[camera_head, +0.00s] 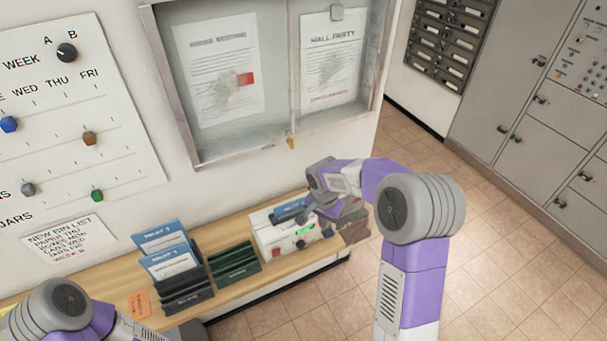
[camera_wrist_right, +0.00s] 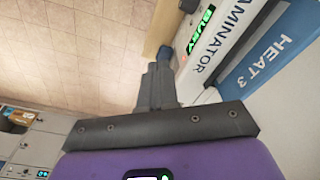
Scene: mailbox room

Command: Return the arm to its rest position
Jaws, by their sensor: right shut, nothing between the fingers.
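My right arm (camera_head: 415,250) reaches in from the right, bent at the elbow, over the wooden shelf. Its gripper (camera_head: 312,219) is at the right end of the white laminator (camera_head: 272,238); whether it touches cannot be told. In the right wrist view the gripper's fingers (camera_wrist_right: 158,60) are together with nothing between them. They point at the laminator (camera_wrist_right: 204,60), which has a lit green BUSY display (camera_wrist_right: 203,28). A blue-edged sheet marked HEAT 3 (camera_wrist_right: 268,58) stands in the laminator. My left arm (camera_head: 62,312) shows at the lower left; its gripper is out of view.
The wooden shelf (camera_head: 118,284) carries a black rack (camera_head: 188,290) with blue-topped sheets and a green rack (camera_head: 236,262). A glass notice case (camera_head: 270,143) hangs above. Grey lockers (camera_head: 540,110) stand at the right. Tiled floor (camera_head: 480,240) is clear.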

